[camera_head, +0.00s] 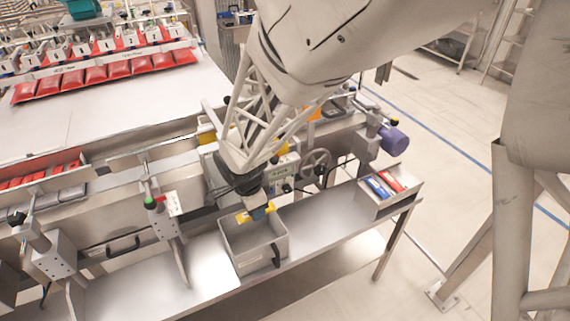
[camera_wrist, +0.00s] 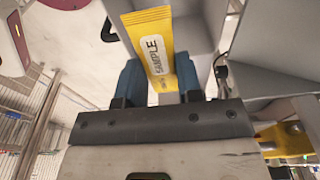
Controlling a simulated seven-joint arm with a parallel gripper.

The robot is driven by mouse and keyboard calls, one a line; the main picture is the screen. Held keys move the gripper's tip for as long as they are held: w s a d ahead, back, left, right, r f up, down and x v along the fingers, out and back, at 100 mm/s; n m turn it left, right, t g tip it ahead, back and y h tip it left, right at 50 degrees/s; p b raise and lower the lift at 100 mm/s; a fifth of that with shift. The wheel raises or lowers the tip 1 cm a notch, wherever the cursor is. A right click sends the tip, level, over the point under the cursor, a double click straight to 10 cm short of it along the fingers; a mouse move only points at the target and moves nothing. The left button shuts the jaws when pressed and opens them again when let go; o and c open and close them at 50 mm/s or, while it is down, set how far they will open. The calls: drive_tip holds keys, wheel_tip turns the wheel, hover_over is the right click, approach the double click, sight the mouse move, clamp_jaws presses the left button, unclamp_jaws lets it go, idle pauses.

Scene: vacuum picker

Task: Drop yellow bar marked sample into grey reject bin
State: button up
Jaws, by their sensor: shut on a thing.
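The yellow bar marked SAMPLE (camera_wrist: 152,45) is held between the blue fingers of my gripper (camera_wrist: 160,80) in the wrist view. In the head view the yellow bar (camera_head: 243,217) shows at the tip of my gripper (camera_head: 258,212), over the grey bin (camera_head: 266,262). The bin is an open box on the metal bench. The bar looks to be above the bin's opening, near its back rim. How high it hangs above the bin floor I cannot tell. The bin's inside is partly hidden by the gripper and bar.
A small tray (camera_head: 390,192) with blue and red bars stands on the bench to the right. A rail post with a green knob (camera_head: 150,203) stands left of the bin. A conveyor with several red packs (camera_head: 108,71) lies at the back left.

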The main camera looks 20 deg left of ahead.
drive_tip(key=shift+f, duration=0.1)
drive_tip(key=shift+f, duration=2.95)
drive_tip(key=o, duration=1)
drive_tip(key=shift+r, duration=0.15)
drive_tip(key=shift+s+a+r, duration=0.1)
drive_tip(key=shift+r, duration=1.15)
drive_tip(key=shift+s+a+r, duration=0.1)
drive_tip(key=shift+a+r, duration=0.05)
drive_tip(key=shift+r, duration=1.1)
drive_tip(key=shift+s+a+r, duration=0.1)
drive_tip(key=shift+r, duration=1.15)
